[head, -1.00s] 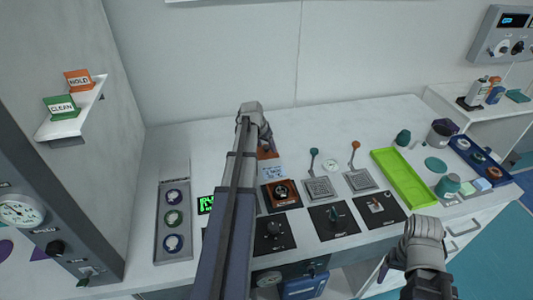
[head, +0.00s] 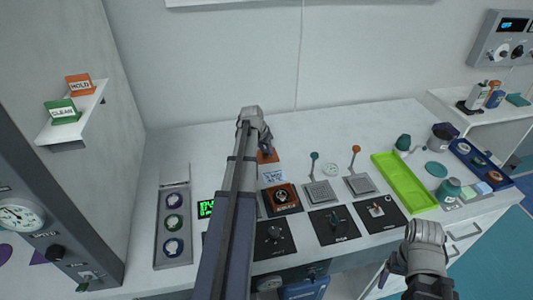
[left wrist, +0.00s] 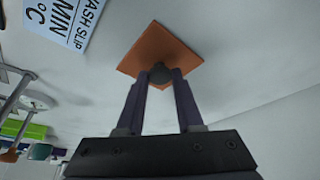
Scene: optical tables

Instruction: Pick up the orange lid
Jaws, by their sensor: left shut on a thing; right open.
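The orange lid (left wrist: 160,52) is a flat square plate with a dark round knob (left wrist: 160,73) in the left wrist view. My left gripper (left wrist: 161,80) is shut on the knob, one purple finger on each side. Whether the lid touches the surface behind it cannot be told.
Two levers (head: 316,168), black control panels (head: 333,222) and a green tray (head: 404,180) lie to the right. A panel of round dials (head: 173,224) lies left. The back of the white bench (head: 200,143) is clear.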

